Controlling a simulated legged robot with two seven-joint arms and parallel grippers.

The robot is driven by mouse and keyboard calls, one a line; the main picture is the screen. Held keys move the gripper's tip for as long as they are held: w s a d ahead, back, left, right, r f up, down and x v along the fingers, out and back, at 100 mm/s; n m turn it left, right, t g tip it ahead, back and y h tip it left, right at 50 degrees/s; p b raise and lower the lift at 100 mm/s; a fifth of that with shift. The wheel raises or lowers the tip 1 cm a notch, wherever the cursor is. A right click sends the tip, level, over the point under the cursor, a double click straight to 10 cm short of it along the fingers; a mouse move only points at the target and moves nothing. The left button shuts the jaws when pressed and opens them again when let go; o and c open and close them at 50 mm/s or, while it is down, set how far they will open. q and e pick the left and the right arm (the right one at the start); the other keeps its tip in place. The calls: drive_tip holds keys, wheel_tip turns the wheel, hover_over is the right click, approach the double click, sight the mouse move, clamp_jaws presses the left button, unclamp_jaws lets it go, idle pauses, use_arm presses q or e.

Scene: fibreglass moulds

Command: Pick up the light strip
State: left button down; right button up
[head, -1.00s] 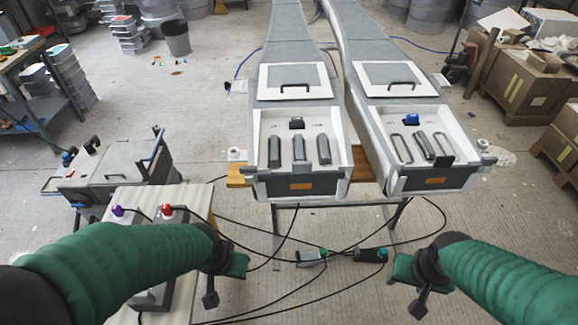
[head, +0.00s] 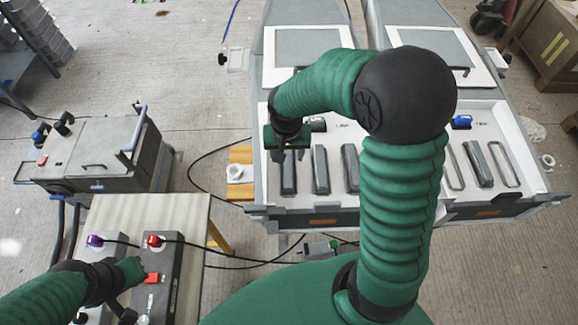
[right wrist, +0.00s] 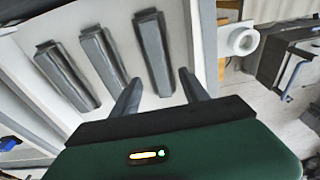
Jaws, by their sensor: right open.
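Three grey bar-shaped strips stand in the left white tray (head: 305,206): a left one (head: 289,172), a middle one (head: 320,169) and a right one (head: 350,167). I cannot tell which of these is the light strip. My right gripper (head: 290,154) is above the far end of the left strip. In the right wrist view its fingers (right wrist: 160,77) are apart and empty, with the nearest strip (right wrist: 153,52) ahead between them, not gripped. My left gripper (head: 128,288) is low at the left, by a grey box with a red switch; its jaw opening is unclear.
The right tray holds a grey strip (head: 477,164), wire-like loops and a blue knob (head: 462,121). A pale side table (head: 150,215) carries boxes with red and purple plugs. A grey machine (head: 95,155) stands at left. Black cables cross the floor.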

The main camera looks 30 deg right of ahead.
sight(288, 165)
drive_tip(key=a+f, duration=0.2)
drive_tip(key=shift+s+a+f, duration=0.15)
drive_tip(key=shift+s+f, duration=0.2)
drive_tip(key=shift+s+d+f, duration=0.25)
drive_tip(key=shift+s+f, duration=0.15)
drive_tip(key=shift+f, duration=0.15)
drive_tip(key=shift+s+d, duration=0.3)
drive_tip(key=shift+d, duration=0.05)
drive_tip(key=shift+w+d+f, duration=0.35)
drive_tip(key=shift+w+d, duration=0.05)
drive_tip(key=shift+d, duration=0.1)
drive_tip(key=shift+w+d+f, duration=0.3)
drive_tip(key=shift+w+d, duration=0.05)
drive_tip(key=shift+d, duration=0.15)
drive_tip(key=shift+c, duration=1.2)
drive_tip(key=shift+r, duration=0.1)
drive_tip(key=shift+c, duration=2.4)
drive_tip(key=shift+w+a, duration=0.2)
drive_tip(key=shift+a, duration=0.3)
clamp_jaws()
use_arm(q)
drive_tip(key=shift+a+f, duration=0.1)
drive_tip(key=shift+a, duration=0.45)
use_arm(e)
drive_tip(key=shift+a+r, duration=0.15)
drive_tip(key=shift+a, duration=0.05)
